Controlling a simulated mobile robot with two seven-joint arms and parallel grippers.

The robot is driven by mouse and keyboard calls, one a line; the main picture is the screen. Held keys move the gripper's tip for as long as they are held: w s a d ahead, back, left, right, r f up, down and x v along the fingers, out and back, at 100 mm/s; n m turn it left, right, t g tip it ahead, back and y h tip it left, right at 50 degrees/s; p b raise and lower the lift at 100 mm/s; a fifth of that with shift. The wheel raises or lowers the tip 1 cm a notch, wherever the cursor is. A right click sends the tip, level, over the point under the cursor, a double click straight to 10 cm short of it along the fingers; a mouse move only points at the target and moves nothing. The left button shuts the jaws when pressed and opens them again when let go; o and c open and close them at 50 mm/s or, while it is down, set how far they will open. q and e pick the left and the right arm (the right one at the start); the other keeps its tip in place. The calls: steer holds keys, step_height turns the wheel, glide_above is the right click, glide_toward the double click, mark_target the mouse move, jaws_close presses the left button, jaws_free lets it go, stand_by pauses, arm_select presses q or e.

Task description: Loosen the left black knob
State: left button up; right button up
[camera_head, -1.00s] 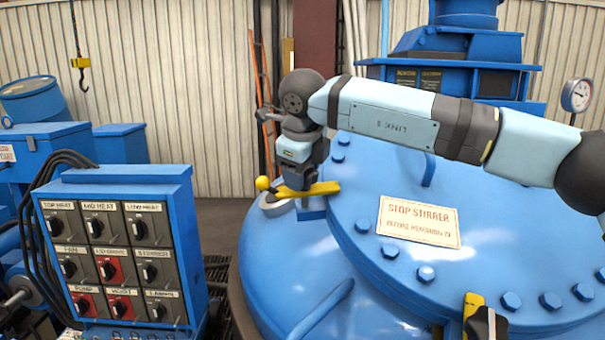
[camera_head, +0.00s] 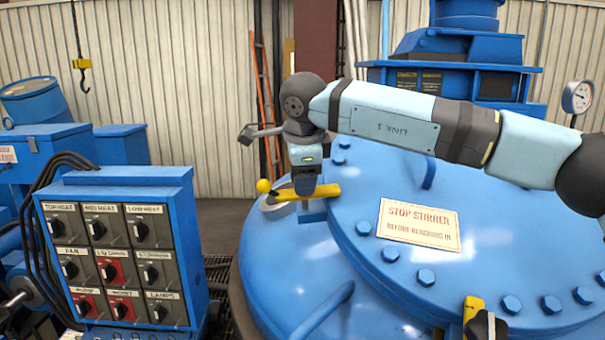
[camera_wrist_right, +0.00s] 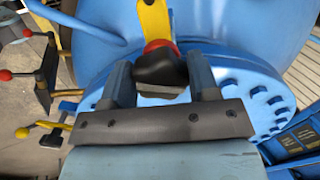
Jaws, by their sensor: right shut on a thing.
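My right gripper (camera_head: 304,184) points down over the yellow clamp bar (camera_head: 325,190) at the left edge of the blue furnace lid (camera_head: 360,215). In the right wrist view the left black knob (camera_wrist_right: 158,70) sits between the two fingers of my right gripper (camera_wrist_right: 160,80), which is shut on it. A red part (camera_wrist_right: 160,45) shows just beyond the knob, at the end of the yellow bar (camera_wrist_right: 154,18). The gripper hides the knob in the head view. A second black knob (camera_head: 487,326) stands by another yellow bar (camera_head: 473,304) at the front. My left gripper is not in view.
A blue control panel (camera_head: 120,255) with several rotary switches stands at the left. A "STOP STIRRER" sign (camera_head: 418,224) lies on the lid, which has bolts around its rim. A pressure gauge (camera_head: 577,95) is at the far right. An orange ladder (camera_head: 266,115) stands behind.

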stand_by(0.4)
steer(key=o, duration=0.9)
steer(key=shift+r, duration=0.1)
steer(key=b+v, duration=0.1)
steer(key=v, duration=1.2)
steer(key=shift+s+r, duration=0.15)
steer(key=shift+r, duration=0.15)
